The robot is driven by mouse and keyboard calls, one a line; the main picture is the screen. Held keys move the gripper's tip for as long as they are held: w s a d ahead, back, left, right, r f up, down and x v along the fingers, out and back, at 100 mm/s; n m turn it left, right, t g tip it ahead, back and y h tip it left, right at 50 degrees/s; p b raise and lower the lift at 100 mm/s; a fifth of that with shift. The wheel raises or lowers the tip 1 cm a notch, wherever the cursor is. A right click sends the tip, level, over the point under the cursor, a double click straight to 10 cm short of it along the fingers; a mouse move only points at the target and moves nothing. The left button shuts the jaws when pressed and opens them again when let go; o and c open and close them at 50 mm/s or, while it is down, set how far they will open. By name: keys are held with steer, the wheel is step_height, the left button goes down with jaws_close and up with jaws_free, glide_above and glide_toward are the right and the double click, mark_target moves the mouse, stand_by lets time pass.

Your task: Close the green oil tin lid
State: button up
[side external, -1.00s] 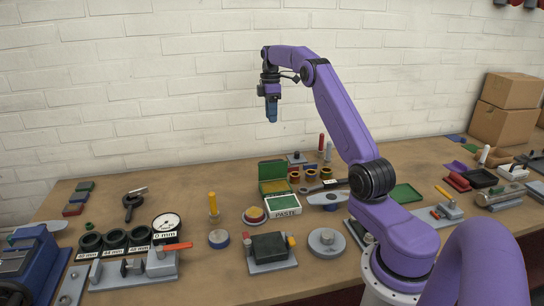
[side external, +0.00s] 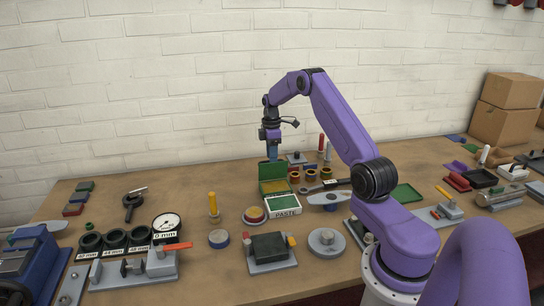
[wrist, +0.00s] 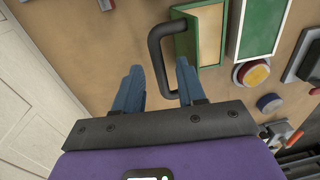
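The green oil tin (side external: 275,187) stands open near the back of the bench, its lid (side external: 272,169) raised upright at the rear. In the wrist view the green tin part (wrist: 186,44) shows a tan inner face, with a dark curved handle (wrist: 156,58) sticking out. My gripper (side external: 272,155) is just above the raised lid in the side view, fingers pointing down. In the wrist view my gripper (wrist: 158,70) has its two blue fingers apart, with the handle ahead of and between the tips. I cannot tell whether they touch it.
A green-topped box marked PASTE (side external: 283,206) stands directly in front of the tin. Several small copper-coloured rings (side external: 310,174) and a flat grey tool (side external: 328,197) lie to the right. A red-and-yellow disc (side external: 255,215) sits front left.

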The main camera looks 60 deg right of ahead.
steer(key=shift+f, duration=0.3)
jaws_close()
